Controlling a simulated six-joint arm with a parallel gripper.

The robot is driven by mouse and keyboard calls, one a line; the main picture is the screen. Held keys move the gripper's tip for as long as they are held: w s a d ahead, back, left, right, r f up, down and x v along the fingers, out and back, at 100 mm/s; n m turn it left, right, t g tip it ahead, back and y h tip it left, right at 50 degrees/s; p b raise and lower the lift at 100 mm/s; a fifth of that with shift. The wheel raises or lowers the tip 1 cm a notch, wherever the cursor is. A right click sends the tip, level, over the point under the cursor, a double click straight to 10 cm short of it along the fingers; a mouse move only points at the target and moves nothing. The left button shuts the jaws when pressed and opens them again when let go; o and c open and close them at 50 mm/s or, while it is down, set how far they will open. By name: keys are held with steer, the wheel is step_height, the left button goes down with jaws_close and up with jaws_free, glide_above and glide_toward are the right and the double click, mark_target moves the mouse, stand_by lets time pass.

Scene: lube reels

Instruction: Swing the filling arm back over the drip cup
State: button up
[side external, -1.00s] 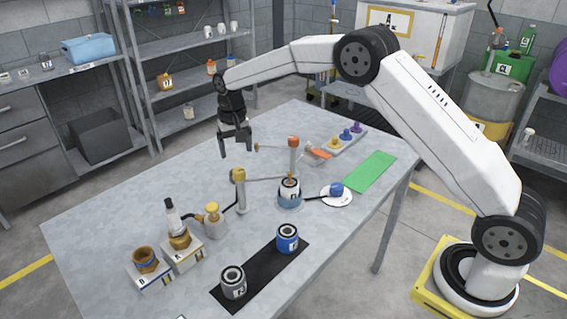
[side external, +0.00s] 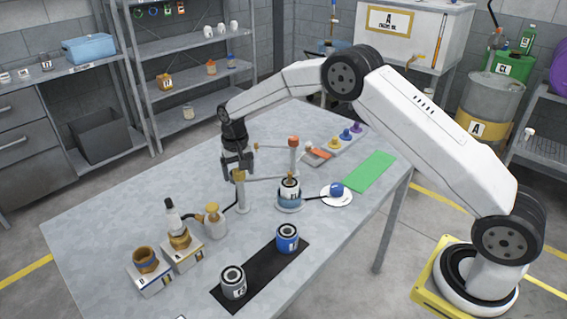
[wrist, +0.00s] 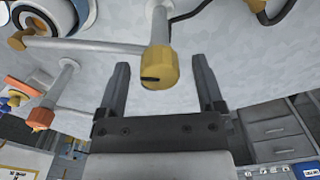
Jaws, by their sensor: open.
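The filling arm (side external: 265,178) is a thin grey bar from a post with a yellow cap (side external: 240,176). In the wrist view the yellow cap (wrist: 160,68) appears between my two fingers, and the bar (wrist: 90,46) runs left to the brass end (wrist: 20,39). My gripper (side external: 238,174) is open and empty, pointing down at the yellow-capped post; it also shows in the wrist view (wrist: 162,74). I cannot tell contact or which item is the drip cup.
A second post with an orange cap (side external: 293,142) and its own bar stands just behind. A pale bottle with a brass top (side external: 214,220) stands front left of the yellow post. Cans stand on a black mat (side external: 262,272).

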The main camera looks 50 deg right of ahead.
steer(key=shift+f, duration=0.1)
jaws_close()
steer(key=shift+n, duration=0.3)
stand_by(0.4)
steer(key=n, duration=0.8)
steer(key=shift+n, duration=0.4)
steer(key=n, duration=0.4)
steer(key=shift+n, duration=2.4)
